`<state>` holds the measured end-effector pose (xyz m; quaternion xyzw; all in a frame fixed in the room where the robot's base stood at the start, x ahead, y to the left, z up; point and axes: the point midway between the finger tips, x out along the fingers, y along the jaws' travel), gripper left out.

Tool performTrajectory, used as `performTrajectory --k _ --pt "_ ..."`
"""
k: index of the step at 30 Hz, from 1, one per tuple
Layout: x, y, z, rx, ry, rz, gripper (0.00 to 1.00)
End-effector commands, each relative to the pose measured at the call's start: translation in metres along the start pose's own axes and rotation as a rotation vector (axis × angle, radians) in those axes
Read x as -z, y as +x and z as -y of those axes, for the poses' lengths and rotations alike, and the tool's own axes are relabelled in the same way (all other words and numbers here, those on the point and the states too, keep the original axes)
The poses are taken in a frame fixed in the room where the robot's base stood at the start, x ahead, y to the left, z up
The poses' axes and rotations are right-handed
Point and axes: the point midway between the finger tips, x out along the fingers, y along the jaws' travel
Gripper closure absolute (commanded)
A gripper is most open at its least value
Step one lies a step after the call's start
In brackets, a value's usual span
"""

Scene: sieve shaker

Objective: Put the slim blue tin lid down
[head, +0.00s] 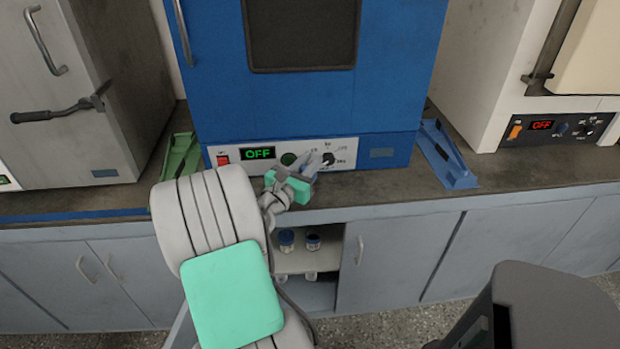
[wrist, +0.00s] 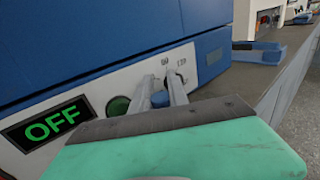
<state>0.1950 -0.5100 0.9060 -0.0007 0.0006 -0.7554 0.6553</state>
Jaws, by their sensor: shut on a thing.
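My gripper (wrist: 163,88) reaches toward the front panel of the blue oven, just above the worktop. In the wrist view its two fingers are shut on a small blue piece, which I take to be the slim blue tin lid (wrist: 160,99). Only a little of the lid shows between the fingers. In the head view my gripper (head: 315,163) is in front of the panel knobs, and the lid cannot be made out there. I cannot tell whether the lid touches anything else.
The blue oven (head: 395,90) shows OFF. A green bracket (head: 181,155) and a blue bracket (head: 447,155) lie on the worktop (head: 385,183). The worktop right of my gripper is clear.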

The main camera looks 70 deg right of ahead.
Motion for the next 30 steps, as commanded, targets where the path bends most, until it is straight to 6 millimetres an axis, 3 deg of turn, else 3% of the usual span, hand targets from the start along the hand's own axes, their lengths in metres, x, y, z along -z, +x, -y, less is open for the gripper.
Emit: performTrajectory --k 1,6,11,30 --pt "0.011 0.003 -0.005 0.0 -0.001 0.0 1.0" --pt "0.024 0.009 -0.016 0.0 0.0 0.0 1.0" --pt "0.052 0.009 -0.016 -0.001 -0.001 -0.001 1.0" --pt "0.064 0.009 -0.016 0.0 0.0 0.0 1.0"
